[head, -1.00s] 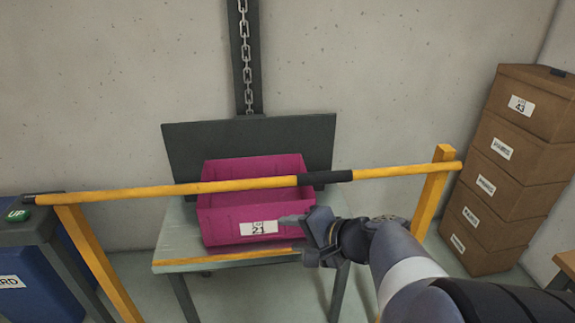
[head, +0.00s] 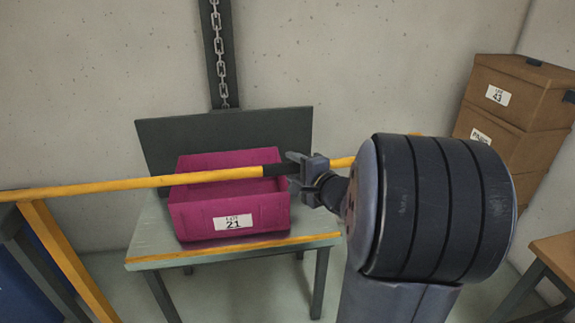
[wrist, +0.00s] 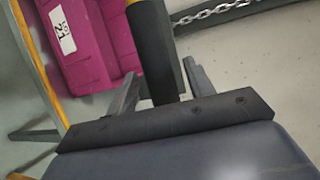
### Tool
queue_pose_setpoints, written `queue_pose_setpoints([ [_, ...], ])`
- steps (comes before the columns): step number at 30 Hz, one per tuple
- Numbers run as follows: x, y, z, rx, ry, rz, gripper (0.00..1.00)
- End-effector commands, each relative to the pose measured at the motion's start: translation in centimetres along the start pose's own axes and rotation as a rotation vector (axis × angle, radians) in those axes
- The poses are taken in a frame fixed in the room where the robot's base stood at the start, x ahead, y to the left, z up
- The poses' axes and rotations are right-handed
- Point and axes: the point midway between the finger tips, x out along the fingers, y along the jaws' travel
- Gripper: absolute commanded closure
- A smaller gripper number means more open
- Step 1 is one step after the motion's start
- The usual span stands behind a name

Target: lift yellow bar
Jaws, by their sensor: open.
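The yellow bar (head: 130,184) runs nearly level across the head view, in front of a magenta bin. Its black sleeve (head: 273,169) sits near my gripper (head: 291,166). In the wrist view the sleeve (wrist: 153,45) lies between the two grey fingers of my gripper (wrist: 161,76), which are apart. Whether either finger touches the sleeve I cannot tell. My arm hides most of the bar's right part and its right post in the head view.
The magenta bin (head: 190,217), labelled 21, stands on a pale green table (head: 150,243) behind the bar. A chain (head: 218,45) hangs on a dark column behind. Brown boxes (head: 520,95) are stacked at right, with a wooden table (head: 555,250) below.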

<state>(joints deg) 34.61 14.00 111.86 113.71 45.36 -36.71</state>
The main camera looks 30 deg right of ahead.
Motion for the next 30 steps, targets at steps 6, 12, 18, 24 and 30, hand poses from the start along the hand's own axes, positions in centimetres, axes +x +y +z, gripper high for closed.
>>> queue_pose_setpoints([
  [6, 2.5, 0.0, 0.1, 0.001, -0.002, 0.001, 0.5],
  [12, 3.2, 0.0, 0.0, 0.001, 0.001, 0.0, 0.5],
  [18, 3.2, 0.0, 0.0, 0.001, 0.001, 0.0, 0.5],
  [24, 3.2, 0.0, 0.0, 0.001, 0.0, 0.0, 0.66],
  [30, 3.2, 0.0, 0.0, 0.001, 0.0, 0.001, 0.82],
])
